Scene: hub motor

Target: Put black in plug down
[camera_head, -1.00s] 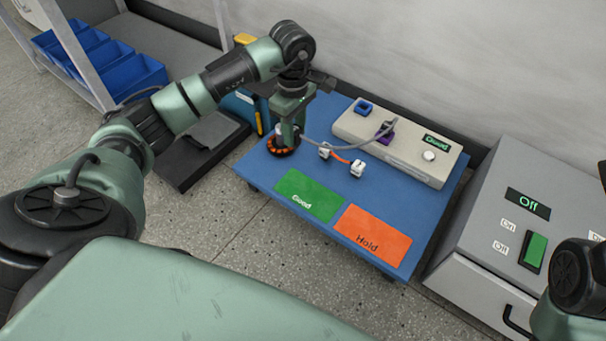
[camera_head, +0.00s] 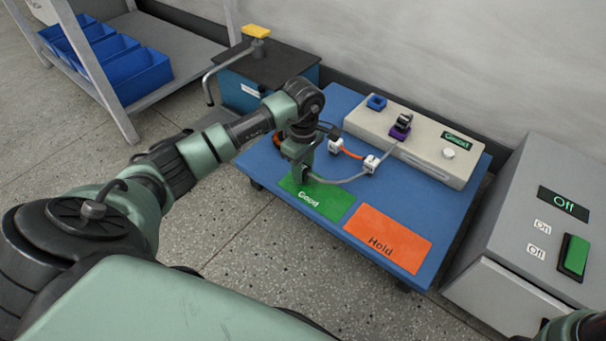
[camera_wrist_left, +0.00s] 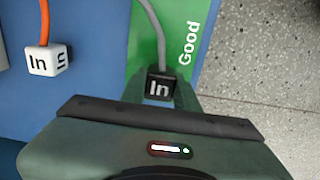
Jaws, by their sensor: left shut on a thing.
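The black In plug (camera_wrist_left: 160,86) is between the fingers of my left gripper (camera_wrist_left: 160,98) in the left wrist view, over or on the green Good area (camera_wrist_left: 148,35). A grey cable runs from it. In the head view my left gripper (camera_head: 301,176) is at the left end of the green Good area (camera_head: 318,197), and the plug is mostly hidden. I cannot tell whether the plug touches the mat. A white In plug (camera_wrist_left: 48,60) with an orange cable lies to the left in the wrist view. My right gripper is not in view.
Two white plugs lie mid-table. A grey switch box (camera_head: 500,260) stands at the right.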

